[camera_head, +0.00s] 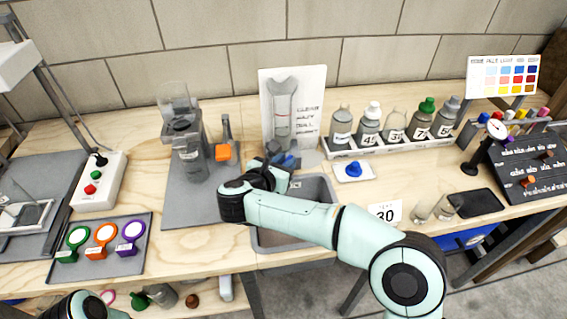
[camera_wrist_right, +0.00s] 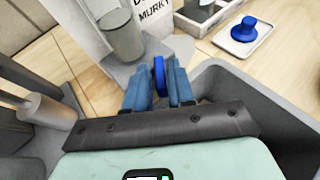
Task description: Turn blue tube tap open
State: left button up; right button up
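The blue tap handle (camera_wrist_right: 159,76) stands edge-on between my right gripper's fingers in the right wrist view. My right gripper (camera_wrist_right: 158,88) has blue fingers close together, with the handle filling the narrow gap. A grey clear-walled tube (camera_wrist_right: 122,38) rises just beyond on a grey stand. In the head view my right gripper (camera_head: 284,160) is at the back edge of the sink, below the tube and its poster. The arm and fingers hide most of the tap there. My left gripper is out of view; only part of my left arm shows at the bottom left.
A grey sink (camera_head: 318,188) lies under my right arm. A white dish with a blue knob (camera_head: 353,170) and a rack of bottles (camera_head: 390,138) stand to the right. A grey tray (camera_head: 146,262) with round coloured pieces lies at left. A grey container (camera_head: 187,155) stands behind.

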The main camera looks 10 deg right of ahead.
grip_shut()
